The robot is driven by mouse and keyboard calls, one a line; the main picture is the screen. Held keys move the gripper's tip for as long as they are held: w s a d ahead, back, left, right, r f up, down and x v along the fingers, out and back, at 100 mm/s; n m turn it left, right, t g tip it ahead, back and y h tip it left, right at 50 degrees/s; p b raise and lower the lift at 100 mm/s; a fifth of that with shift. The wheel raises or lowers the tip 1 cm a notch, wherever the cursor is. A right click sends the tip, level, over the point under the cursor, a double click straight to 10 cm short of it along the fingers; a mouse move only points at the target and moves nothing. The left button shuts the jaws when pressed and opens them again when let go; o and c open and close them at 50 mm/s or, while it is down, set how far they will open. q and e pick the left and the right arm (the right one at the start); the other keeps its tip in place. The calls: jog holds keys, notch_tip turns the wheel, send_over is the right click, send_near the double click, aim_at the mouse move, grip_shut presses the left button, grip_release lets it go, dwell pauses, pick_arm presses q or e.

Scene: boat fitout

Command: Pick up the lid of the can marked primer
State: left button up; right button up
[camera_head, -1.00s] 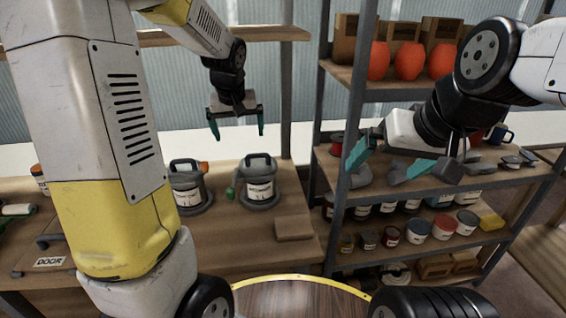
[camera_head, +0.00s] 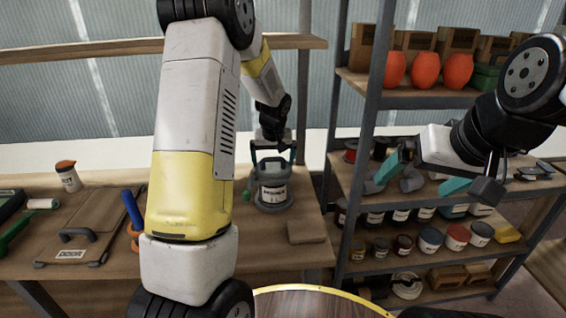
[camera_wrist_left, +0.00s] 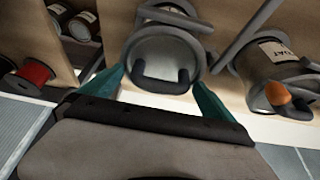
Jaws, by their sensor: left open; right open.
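A grey can (camera_head: 273,193) with a white label stands on the bench in the head view; its label is too small to read for certain. Its lid (camera_wrist_left: 163,62) has a dark U-shaped handle (camera_wrist_left: 160,85) and shows in the left wrist view. My left gripper (camera_head: 274,155) is open above this can, one teal finger on each side of the lid in the wrist view; I cannot tell if they touch it. A second can (camera_wrist_left: 268,62), its label ending in "OAT", stands beside it in the wrist view. My right gripper (camera_head: 425,175) is open and empty in front of the shelves.
A wooden block (camera_head: 306,232) lies right of the can. A metal rack (camera_head: 362,130) with small tins (camera_head: 430,239) and orange vases (camera_head: 427,70) stands to the right. A board marked DOOR (camera_head: 72,254) and a white bottle (camera_head: 68,177) are on the left bench.

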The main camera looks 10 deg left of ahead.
pick_arm(q)
jog(key=c, duration=1.4)
jog(key=shift+o, duration=0.2)
jog(key=shift+r, duration=0.1)
notch_tip(320, 180, up, 9)
jog(key=shift+f, duration=4.1)
